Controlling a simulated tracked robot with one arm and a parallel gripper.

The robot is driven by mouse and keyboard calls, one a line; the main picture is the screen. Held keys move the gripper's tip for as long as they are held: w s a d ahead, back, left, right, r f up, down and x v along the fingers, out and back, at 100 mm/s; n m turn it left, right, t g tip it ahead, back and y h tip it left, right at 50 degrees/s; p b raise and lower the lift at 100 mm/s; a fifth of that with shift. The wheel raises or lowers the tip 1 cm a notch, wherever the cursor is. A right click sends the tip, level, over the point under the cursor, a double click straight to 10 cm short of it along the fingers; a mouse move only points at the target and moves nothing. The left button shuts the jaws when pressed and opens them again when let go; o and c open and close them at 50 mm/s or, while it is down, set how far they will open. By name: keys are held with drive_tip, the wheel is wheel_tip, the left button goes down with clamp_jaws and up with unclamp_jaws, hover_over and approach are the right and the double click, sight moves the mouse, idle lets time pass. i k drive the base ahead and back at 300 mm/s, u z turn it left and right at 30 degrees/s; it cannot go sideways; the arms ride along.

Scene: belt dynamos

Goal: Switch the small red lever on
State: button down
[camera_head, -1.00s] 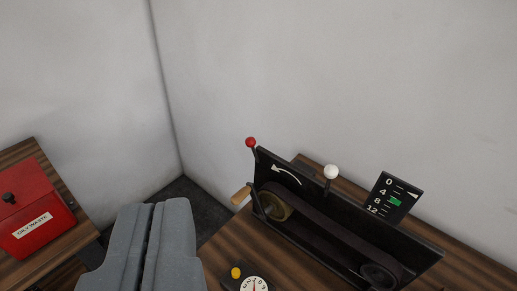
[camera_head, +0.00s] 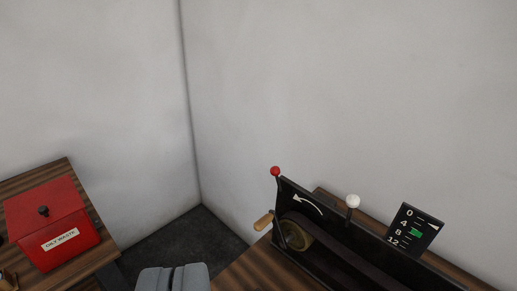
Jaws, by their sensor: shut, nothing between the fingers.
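The small red lever (camera_head: 276,172) has a round red knob on a thin dark stem. It stands at the left end of the black belt dynamo (camera_head: 345,240) on a wooden table. My gripper (camera_head: 174,268) shows as grey fingers at the bottom edge, left of the dynamo. Its fingers are shut with nothing between them. It is apart from the lever, which stands higher and to the right in the picture. The lower part of the gripper is cut off by the frame.
A white-knobbed lever (camera_head: 353,201), a wooden crank handle (camera_head: 264,221) and a scale plate (camera_head: 414,231) with a green mark are on the dynamo. A red oily waste box (camera_head: 62,228) sits on another wooden table at left. Pale walls meet behind; dark floor lies between the tables.

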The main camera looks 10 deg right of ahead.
sight(275, 170)
drive_tip(key=u, duration=0.2)
drive_tip(key=i, duration=1.05)
drive_tip(key=z, duration=0.25)
